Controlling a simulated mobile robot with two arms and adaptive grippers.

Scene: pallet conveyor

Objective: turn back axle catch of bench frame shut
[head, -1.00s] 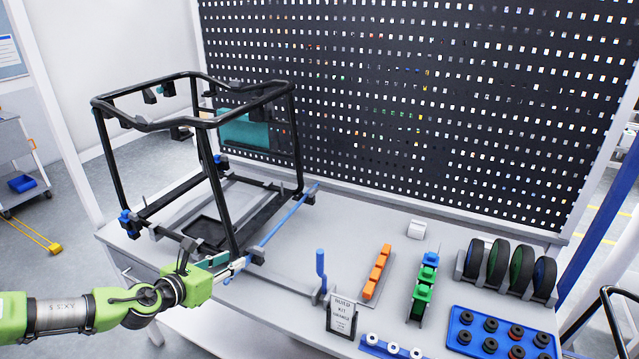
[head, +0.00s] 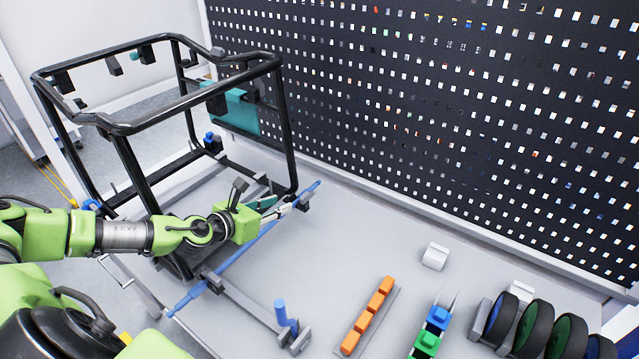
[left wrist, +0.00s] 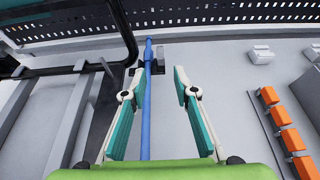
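The black bench frame (head: 130,163) stands on the bench at the left. A blue axle rod (head: 233,258) lies along its right side, and its far end passes the frame's back corner. A small dark catch (head: 304,201) sits at that corner by the rod; whether it is turned shut is too small to tell. My left gripper (head: 287,206) is just short of this catch. In the left wrist view its teal fingers (left wrist: 159,74) are open and empty, with the blue rod (left wrist: 147,100) between them and the catch (left wrist: 159,61) just beyond the fingertips. My right gripper is out of view.
A grey bar with a blue upright handle (head: 282,314) lies near the front. Orange blocks (head: 367,318), green and blue parts (head: 430,330) and black wheels (head: 535,330) stand at the right. The pegboard (head: 430,120) rises behind. The bench middle is clear.

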